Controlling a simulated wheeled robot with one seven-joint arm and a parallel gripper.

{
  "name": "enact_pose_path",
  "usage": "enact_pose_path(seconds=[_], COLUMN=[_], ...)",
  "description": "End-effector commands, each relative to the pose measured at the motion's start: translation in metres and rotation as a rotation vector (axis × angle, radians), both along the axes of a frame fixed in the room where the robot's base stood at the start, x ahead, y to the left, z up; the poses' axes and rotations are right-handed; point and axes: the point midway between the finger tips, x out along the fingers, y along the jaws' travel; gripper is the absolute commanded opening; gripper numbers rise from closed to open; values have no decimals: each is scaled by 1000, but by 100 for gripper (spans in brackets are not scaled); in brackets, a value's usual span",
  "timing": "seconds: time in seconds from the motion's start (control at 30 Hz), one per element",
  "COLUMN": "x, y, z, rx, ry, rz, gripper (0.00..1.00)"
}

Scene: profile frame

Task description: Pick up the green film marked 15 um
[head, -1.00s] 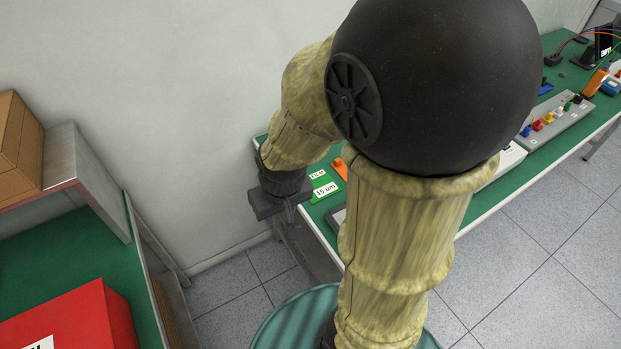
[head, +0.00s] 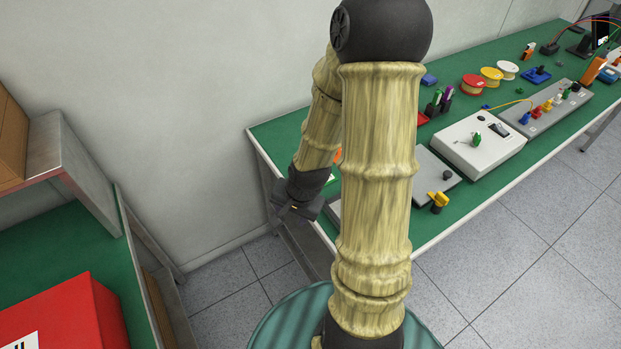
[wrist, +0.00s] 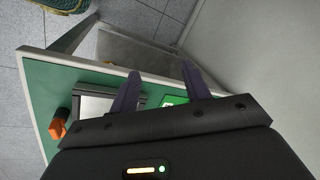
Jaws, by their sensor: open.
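The green film (wrist: 175,99) shows in the wrist view as a brighter green patch with a bit of white label, between my finger bases and partly covered by my gripper's body. Its 15 um marking cannot be read now. In the head view my arm and gripper hide most or all of it. My gripper (wrist: 160,73) is open and empty, with both fingers apart and reaching out past the bench edge in the wrist view. In the head view my gripper (head: 297,208) is at the near left corner of the green bench.
The green-topped bench (head: 285,130) runs right, carrying a white box (head: 480,140), a grey plate (head: 432,168) with a yellow knob, and several spools. An orange item (wrist: 59,122) stands on it. A red box (head: 65,315) sits on the left shelf unit.

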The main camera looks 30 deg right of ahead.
Motion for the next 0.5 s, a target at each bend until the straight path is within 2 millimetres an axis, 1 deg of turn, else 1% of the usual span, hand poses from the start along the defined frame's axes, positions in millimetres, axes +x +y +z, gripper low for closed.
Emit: enact_pose_path(seconds=[0.03, 0.2, 0.33, 0.5], x=[1, 13, 25, 43], y=[-5, -14, -23, -43], z=[-19, -56, -75, -86], rx=[53, 251, 428, 697], ry=[0, -33, -71, -134], rz=[-91, -415, -674, -1020], gripper=[47, 47, 47, 47])
